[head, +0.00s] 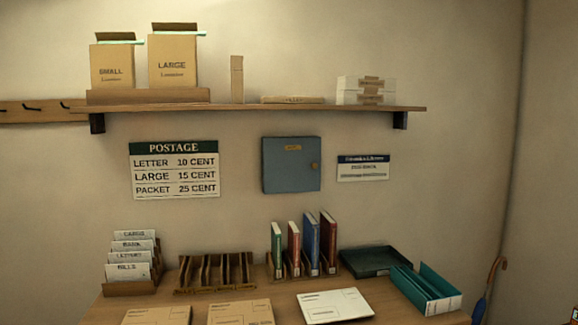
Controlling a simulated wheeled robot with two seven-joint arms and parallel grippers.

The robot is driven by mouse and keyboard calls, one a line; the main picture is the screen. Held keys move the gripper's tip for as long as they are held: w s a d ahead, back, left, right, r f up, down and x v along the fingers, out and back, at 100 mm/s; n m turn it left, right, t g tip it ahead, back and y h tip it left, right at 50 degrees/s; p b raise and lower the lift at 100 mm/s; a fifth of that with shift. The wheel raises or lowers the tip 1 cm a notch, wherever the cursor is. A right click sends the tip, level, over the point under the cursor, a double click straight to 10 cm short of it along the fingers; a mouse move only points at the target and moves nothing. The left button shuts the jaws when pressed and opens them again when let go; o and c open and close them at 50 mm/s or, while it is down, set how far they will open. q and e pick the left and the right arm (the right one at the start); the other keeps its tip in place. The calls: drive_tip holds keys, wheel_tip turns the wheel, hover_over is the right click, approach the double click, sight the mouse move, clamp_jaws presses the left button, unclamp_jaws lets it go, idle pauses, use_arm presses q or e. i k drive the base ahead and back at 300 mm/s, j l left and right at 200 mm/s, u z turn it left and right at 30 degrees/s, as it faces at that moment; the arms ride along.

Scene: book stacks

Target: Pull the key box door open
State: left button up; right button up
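The key box (291,165) is a blue-grey metal box on the wall, in the middle of the head view below the shelf. Its door (285,175) looks shut. Neither of my grippers shows in the head view.
A wooden shelf (250,107) with boxes runs above the key box. A postage sign (175,169) hangs to its left and a small notice (363,168) to its right. Upright books (311,243) stand on the desk (390,307) below. The wall directly around the box is clear.

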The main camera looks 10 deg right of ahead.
sight(291, 165)
drive_tip(key=i+l, duration=0.15)
drive_tip(key=i, duration=0.25)
drive_tip(key=i+l, duration=0.15)
drive_tip(key=i, duration=0.25)
drive_tip(key=z, duration=1.65)
